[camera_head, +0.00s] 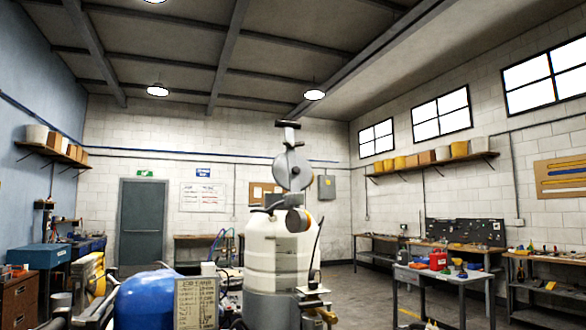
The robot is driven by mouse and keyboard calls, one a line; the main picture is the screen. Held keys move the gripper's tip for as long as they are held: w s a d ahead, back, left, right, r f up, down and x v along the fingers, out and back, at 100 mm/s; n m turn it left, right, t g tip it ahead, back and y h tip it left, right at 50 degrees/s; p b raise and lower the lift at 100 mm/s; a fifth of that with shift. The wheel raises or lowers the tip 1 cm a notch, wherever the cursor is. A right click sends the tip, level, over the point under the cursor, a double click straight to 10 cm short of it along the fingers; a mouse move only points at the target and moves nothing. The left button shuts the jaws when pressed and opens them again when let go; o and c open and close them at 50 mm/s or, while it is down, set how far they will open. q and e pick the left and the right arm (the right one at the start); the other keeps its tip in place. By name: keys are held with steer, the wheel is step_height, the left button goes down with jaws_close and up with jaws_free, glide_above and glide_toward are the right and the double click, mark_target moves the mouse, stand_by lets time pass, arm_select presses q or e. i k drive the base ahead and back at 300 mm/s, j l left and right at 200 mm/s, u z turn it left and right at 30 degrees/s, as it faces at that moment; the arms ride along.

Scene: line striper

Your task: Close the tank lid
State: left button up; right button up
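A large white ribbed tank (262,255) stands upright near the middle of the view. Above its top, a round grey disc (293,171) stands nearly upright and looks like the tank lid, tilted open. A dark bar (287,124) shows above the disc. A smaller round part with a yellowish edge (298,220) sits below the disc, in front of the tank's upper part. The tank's opening is not visible from here. I make out neither of my grippers in this view.
A blue rounded body (148,298) and a printed panel (196,302) stand left of the tank. A grey worktable (445,276) with a red container (438,260) is at right. Open floor (365,290) lies between tank and worktable. A grey door (142,225) is at the back.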

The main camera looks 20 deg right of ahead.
mark_target(291, 171)
steer(key=i+l+u, duration=0.3)
steer(key=i+l, duration=0.45)
steer(key=k+l, duration=0.05)
